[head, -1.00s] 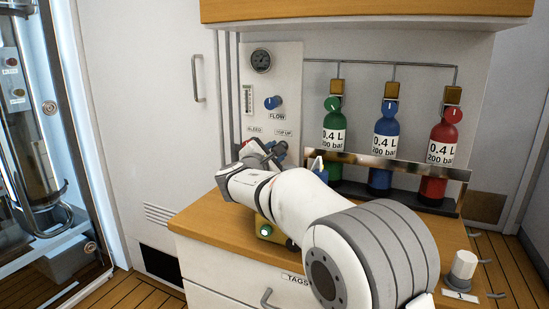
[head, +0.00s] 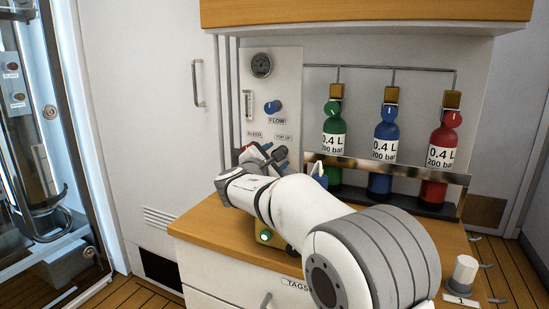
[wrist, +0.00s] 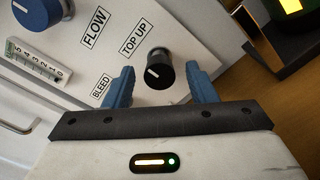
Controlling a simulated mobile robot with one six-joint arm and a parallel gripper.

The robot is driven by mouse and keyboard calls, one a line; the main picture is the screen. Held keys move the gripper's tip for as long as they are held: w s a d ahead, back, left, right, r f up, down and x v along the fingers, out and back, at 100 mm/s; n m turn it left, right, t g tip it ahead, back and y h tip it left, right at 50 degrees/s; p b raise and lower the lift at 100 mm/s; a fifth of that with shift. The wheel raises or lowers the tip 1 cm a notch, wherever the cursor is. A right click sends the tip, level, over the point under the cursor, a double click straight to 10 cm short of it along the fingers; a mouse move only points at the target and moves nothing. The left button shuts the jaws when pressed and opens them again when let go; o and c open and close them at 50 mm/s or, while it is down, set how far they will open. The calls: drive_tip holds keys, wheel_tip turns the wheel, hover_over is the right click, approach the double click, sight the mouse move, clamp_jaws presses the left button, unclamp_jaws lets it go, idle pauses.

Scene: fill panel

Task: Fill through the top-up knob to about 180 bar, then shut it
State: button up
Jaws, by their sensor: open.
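The top-up knob is black with a white pointer line (wrist: 160,70); it sits beside the TOP UP label (wrist: 139,40) in the wrist view. My gripper (wrist: 159,80) is open, with one blue finger on each side of the knob and visible gaps. The line points up-left in the wrist view. In the head view my gripper (head: 262,156) is in front of the lower panel and hides the knob. The round gauge (head: 261,65) is at the panel's top; its reading is too small to tell.
The blue FLOW knob (head: 273,107) and a sight scale (head: 247,104) are above. The BLEED label (wrist: 100,88) is beside my left finger. Green (head: 334,140), blue (head: 385,142) and red (head: 442,145) bottles stand behind a rail on the right. The wooden counter (head: 200,222) lies below.

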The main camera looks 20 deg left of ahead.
drive_tip(key=s, duration=0.2)
drive_tip(key=s+p, duration=0.1)
drive_tip(key=s, duration=0.4)
drive_tip(key=shift+s+a, duration=0.3)
idle(1.3)
